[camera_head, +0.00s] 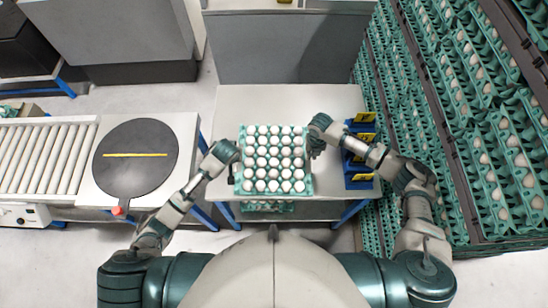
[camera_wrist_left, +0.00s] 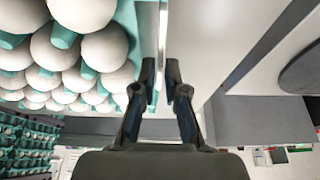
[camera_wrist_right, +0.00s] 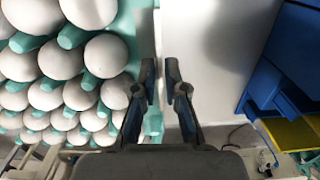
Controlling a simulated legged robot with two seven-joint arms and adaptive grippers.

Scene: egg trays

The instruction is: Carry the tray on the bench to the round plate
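The teal egg tray (camera_head: 237,187), filled with rows of white eggs, rests level on the white bench. It also shows at the left of the left wrist view (camera_wrist_left: 128,14) and the right wrist view (camera_wrist_right: 138,20). My left gripper (camera_head: 234,163) is at the tray's left edge; its fingers (camera_wrist_left: 161,85) are close together with a narrow gap along the rim. My right gripper (camera_head: 314,146) is at the tray's right edge, its fingers (camera_wrist_right: 161,82) similarly close. Whether either pair grips the rim is unclear. The round black plate (camera_head: 135,180) lies left of the bench, bare, with a yellow line.
A roller conveyor (camera_head: 45,158) adjoins the plate's stand at the left. Blue bins with yellow labels (camera_head: 357,175) stand on the bench right of the tray. A red knob (camera_head: 118,210) is at the plate's front. Stacked egg trays (camera_head: 480,130) fill the right side.

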